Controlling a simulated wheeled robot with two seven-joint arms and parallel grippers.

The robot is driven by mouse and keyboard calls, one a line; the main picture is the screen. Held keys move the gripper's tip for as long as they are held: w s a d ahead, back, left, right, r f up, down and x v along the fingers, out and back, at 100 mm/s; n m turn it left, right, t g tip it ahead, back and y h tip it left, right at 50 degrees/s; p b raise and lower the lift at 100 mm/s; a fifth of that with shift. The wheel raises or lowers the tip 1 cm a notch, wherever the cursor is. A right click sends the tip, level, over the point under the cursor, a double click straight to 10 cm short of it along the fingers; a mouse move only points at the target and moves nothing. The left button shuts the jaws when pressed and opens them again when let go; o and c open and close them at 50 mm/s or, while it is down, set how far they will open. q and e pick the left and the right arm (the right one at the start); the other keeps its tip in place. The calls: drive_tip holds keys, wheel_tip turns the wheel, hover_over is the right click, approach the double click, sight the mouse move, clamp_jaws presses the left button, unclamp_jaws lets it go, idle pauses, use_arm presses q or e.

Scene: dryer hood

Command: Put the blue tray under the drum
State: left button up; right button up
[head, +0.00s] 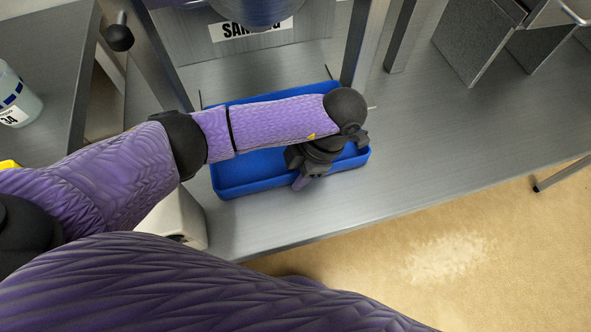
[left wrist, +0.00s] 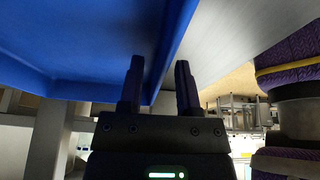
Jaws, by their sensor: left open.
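The blue tray (head: 232,190) lies on the grey metal surface, in front of and partly below the rounded grey drum (head: 252,8) at the top edge. My left arm crosses the tray and hides much of its middle. My left gripper (head: 301,182) is at the tray's near side, toward its right end. In the left wrist view, the open fingers (left wrist: 160,75) stand on either side of the tray wall (left wrist: 172,50), apart from each other; contact cannot be told. My right gripper is out of view.
A metal post (head: 362,45) rises behind the tray's right end, and another (head: 155,50) stands behind its left. A bottle (head: 16,95) stands on the left counter. The metal surface (head: 440,150) right of the tray is clear.

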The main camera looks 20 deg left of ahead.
use_arm(q)
drive_tip(key=p+v, duration=0.3)
drive_tip(key=v, duration=0.7)
drive_tip(key=shift+r, duration=0.35)
drive_tip(key=shift+w+d+r, duration=0.1)
drive_tip(key=shift+d+r, duration=0.1)
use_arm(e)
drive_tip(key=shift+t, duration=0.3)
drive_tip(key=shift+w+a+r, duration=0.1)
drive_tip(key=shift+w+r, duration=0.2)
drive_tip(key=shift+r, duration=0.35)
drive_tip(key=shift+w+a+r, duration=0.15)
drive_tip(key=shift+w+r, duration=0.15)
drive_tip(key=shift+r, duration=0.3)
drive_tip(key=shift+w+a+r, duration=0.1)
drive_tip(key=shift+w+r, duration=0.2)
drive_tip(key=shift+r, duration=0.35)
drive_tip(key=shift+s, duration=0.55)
